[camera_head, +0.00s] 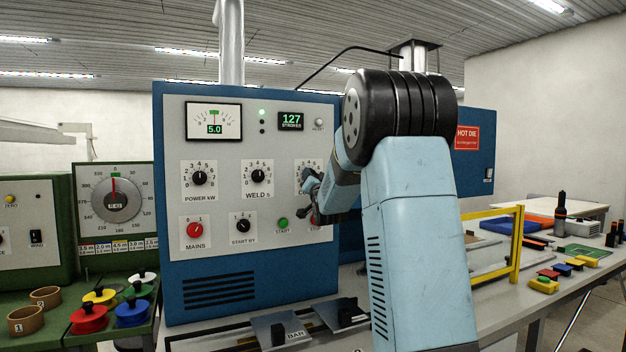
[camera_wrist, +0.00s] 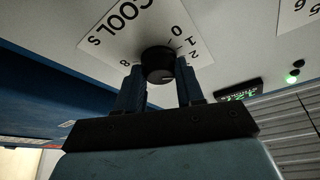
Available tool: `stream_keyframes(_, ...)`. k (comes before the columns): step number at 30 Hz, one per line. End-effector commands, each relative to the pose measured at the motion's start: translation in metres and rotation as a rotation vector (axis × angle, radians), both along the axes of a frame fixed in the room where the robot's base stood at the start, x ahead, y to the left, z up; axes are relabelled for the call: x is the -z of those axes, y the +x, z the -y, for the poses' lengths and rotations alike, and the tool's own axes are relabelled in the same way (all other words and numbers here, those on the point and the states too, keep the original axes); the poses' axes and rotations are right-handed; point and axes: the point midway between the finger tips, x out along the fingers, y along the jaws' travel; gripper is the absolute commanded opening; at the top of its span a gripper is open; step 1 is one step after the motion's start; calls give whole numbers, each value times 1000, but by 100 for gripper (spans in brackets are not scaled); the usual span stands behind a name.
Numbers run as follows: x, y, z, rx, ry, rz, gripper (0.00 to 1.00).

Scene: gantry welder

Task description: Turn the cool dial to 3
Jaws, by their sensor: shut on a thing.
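The cool dial is a black round knob (camera_wrist: 158,62) on a white scale plate marked COOL S in the wrist view. The digits 0, 1, 2 and 8 show around it; the 3 is not clearly readable. A small pale mark shows on the knob, but I cannot tell which digit it indicates. My gripper (camera_wrist: 160,82) has one finger on each side of the knob and is shut on it. In the head view my gripper (camera_head: 312,190) is at the panel's right side and covers the knob; only part of the scale plate (camera_head: 309,164) shows.
A red button below the cool dial is partly hidden. A yellow frame (camera_head: 518,245) stands right of my arm.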

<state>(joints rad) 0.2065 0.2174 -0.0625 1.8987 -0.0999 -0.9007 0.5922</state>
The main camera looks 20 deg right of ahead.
Motion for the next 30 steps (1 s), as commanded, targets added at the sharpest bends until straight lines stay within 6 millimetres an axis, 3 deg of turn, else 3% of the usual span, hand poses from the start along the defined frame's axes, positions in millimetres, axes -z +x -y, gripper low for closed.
stream_keyframes(15, -2, 0, 0, 2, 363, 1, 7)
stream_keyframes(30, -1, 0, 0, 4, 444, 0, 7)
